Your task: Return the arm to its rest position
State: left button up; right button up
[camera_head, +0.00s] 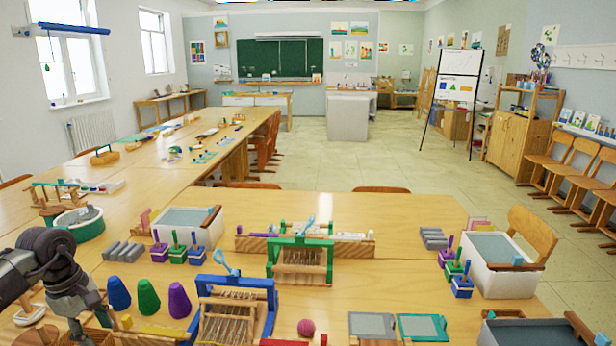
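My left arm comes in from the lower left. Its dark wrist and grey gripper (88,316) point down over the near left corner of the wooden table (400,212). The gripper is left of the blue cone (118,294) and partly overlaps things behind it. The fingertips are small and run close to the bottom edge of the picture, so I cannot tell whether they are open or shut, or whether anything is between them. My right arm and gripper are not in view.
A green cone (148,297) and a purple cone (179,300) stand beside the blue one. A blue-framed loom (268,288) stands to their right, with a green-framed loom (300,243) behind. A white tub (503,282) stands at the right. Bare tabletop lies at centre right.

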pick_arm(q)
jog(key=w+d+f+n+t+h, duration=0.15)
jog(key=d+h, duration=0.25)
jog(key=d, duration=0.8)
jog(key=w+d+f+n+t+h, duration=0.15)
jog(key=d+h, duration=0.35)
jog(key=d, duration=0.7)
jog(key=s+d+r+n+t+h, duration=0.2)
jog(key=d+r+n+t+h, duration=0.2)
jog(key=d+r+n+t, duration=0.9)
jog(key=s+a+f+n+g+y, duration=0.1)
jog(key=s+a+f+n+y, duration=0.2)
jog(key=a+f+n+y, duration=0.8)
jog(key=s+a+f+n+g+y, duration=0.1)
jog(key=s+a+f+n+y, duration=0.25)
jog(key=n, duration=1.25)
jog(key=s+f+n+g, duration=0.5)
jog(key=s+f+g, duration=0.1)
jog(key=s, duration=0.6)
jog(key=s+f+n+g, duration=0.5)
jog(key=s+f, duration=0.1)
jog(key=s, duration=0.6)
notch_tip(320, 180, down, 28)
jog(key=s+g, duration=0.2)
jog(key=s+a+f, duration=0.3)
jog(key=s+f, duration=1.1)
jog(key=s, duration=0.1)
jog(key=shift+s+a+f+g, duration=0.15)
jog(key=shift+s+f+g, duration=0.2)
jog(key=shift+f+g, duration=0.05)
